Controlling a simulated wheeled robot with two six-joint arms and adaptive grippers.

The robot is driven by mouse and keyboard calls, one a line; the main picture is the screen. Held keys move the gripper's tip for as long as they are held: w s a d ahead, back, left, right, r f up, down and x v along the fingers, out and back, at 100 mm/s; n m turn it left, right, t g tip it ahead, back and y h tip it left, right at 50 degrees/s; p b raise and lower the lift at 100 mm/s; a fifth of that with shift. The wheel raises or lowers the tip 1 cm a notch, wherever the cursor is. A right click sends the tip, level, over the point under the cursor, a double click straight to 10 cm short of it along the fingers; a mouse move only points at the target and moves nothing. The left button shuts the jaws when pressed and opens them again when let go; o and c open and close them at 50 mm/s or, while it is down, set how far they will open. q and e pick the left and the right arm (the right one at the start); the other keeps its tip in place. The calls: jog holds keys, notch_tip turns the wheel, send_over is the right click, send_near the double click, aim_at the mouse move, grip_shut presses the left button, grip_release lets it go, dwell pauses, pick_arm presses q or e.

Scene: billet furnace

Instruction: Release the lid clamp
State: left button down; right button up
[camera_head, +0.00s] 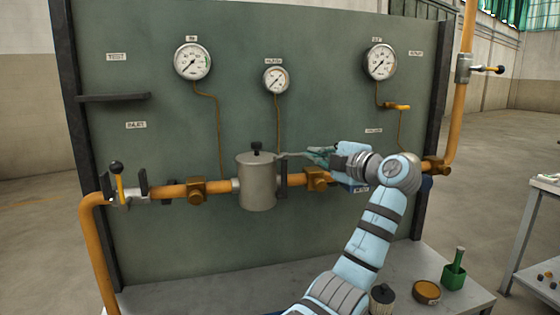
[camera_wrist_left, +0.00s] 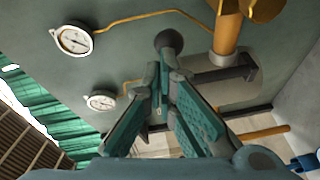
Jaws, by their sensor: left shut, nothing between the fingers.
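A grey canister (camera_head: 257,185) sits in the orange pipe run at the middle of the panel. Its flat lid carries a black knob (camera_head: 256,148). That gripper is at lid height, just right of the canister, pointing left. In the left wrist view the teal fingers (camera_wrist_left: 167,82) converge at their tips and are shut with nothing between them. A dark round knob (camera_wrist_left: 168,40) shows just beyond the tips; contact cannot be told. My right gripper is out of view.
Gauges (camera_head: 193,61) and thin tubes are on the green panel (camera_head: 160,110). A black-knobbed valve (camera_head: 117,175) stands at left. A side table (camera_head: 535,215) stands at far right.

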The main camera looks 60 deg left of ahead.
pick_arm(q)
jog(key=w+d+r, duration=0.1)
jog(key=d, duration=1)
jog(key=shift+w+d+r+b, duration=0.15)
jog(key=shift+w+d+b, duration=0.1)
jog(key=shift+w+b, duration=0.2)
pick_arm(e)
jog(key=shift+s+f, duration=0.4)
